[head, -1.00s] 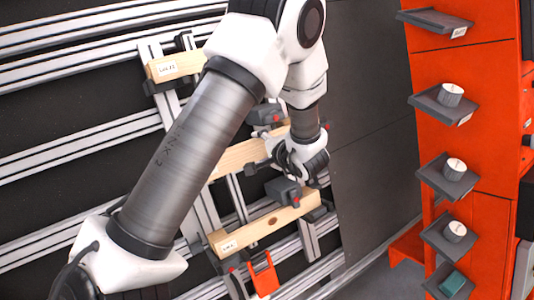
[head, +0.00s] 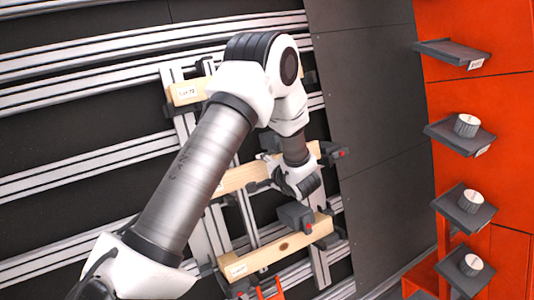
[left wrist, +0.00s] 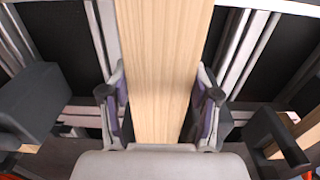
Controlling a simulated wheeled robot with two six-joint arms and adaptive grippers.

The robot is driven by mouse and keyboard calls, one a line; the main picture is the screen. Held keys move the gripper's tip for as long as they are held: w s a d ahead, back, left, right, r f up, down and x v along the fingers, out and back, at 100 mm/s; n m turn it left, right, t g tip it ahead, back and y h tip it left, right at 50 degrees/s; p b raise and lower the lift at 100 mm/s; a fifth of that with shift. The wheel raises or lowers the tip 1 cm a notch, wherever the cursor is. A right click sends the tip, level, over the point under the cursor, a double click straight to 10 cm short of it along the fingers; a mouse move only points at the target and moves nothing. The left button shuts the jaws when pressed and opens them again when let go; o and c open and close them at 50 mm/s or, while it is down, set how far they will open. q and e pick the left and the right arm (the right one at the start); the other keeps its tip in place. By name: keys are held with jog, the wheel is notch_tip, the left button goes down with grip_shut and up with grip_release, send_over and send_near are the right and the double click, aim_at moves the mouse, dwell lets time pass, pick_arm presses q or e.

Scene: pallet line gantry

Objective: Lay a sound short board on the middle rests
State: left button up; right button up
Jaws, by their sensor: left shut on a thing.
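My left gripper (head: 282,184) is shut on the pale middle board (head: 243,178). In the left wrist view the board (left wrist: 165,60) runs lengthwise between the two finger pads (left wrist: 160,108). In the head view the board lies along the middle of the frame, partly hidden by my arm. No flaw shows on the visible part of this board. My right gripper is not in view.
A labelled board (head: 188,93) is above, partly behind my arm. A lower labelled board (head: 262,256) has a dark knot, with a dark clamp block (head: 295,214) beside it. An orange piece (head: 270,290) is below. Shelves with white round pieces (head: 467,125) stand right.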

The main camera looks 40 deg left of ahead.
pick_arm(q)
jog(key=shift+a+f+p, duration=0.1)
jog(key=shift+a+p, duration=0.15)
jog(key=shift+p, duration=0.25)
dwell(0.3)
jog(key=shift+d+f+p, duration=0.15)
jog(key=shift+f+p, duration=0.15)
dwell(0.5)
jog(key=o, duration=1.4)
jog(key=shift+d, duration=0.1)
jog(key=v, duration=1.1)
jog(key=shift+d+r, duration=0.25)
jog(key=shift+r, duration=0.05)
jog(key=shift+s, duration=0.1)
